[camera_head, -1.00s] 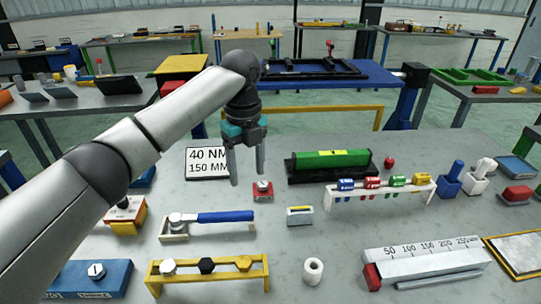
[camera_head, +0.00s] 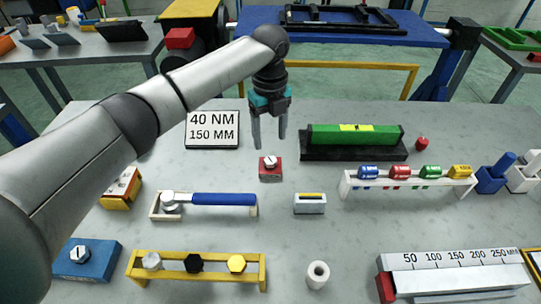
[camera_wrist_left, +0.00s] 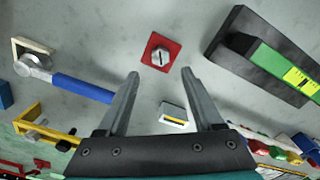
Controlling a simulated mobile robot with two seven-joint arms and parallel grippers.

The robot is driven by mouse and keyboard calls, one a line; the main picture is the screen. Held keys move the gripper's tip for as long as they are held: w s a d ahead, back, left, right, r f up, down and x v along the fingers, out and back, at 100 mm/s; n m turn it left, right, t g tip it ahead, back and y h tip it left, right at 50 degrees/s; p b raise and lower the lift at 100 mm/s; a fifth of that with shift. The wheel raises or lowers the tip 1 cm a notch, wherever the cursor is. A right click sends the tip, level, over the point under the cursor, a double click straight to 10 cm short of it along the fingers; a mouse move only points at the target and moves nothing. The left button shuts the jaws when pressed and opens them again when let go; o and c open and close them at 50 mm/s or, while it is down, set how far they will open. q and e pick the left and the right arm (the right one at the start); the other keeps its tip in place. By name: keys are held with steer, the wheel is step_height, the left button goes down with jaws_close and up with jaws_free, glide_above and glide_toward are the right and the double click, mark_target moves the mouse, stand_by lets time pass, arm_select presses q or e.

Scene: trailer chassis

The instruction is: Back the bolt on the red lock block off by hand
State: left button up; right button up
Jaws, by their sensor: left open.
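The red lock block (camera_head: 270,174) sits on the grey table near its middle. A silver bolt (camera_head: 269,161) with a dark line across its head stands on top of it. In the left wrist view the red block (camera_wrist_left: 150,60) and the bolt (camera_wrist_left: 160,55) lie beyond the fingertips, roughly between them. My left gripper (camera_head: 270,145) is open and empty, pointing down just above the bolt and apart from it. Its two fingers also show in the left wrist view (camera_wrist_left: 161,75). My right gripper is not in view.
A blue-handled wrench (camera_head: 222,199) lies on a rack left of the block. A small white box with a yellow strip (camera_head: 310,204) stands in front right. A green bar on a black base (camera_head: 355,137) is at the right. A sign (camera_head: 212,130) stands behind left.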

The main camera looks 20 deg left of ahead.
mark_target(270, 160)
arm_select(q)
step_height(270, 160, down, 7)
steer(key=shift+f+b, duration=0.15)
steer(key=shift+b, duration=0.35)
jaws_close()
stand_by(0.4)
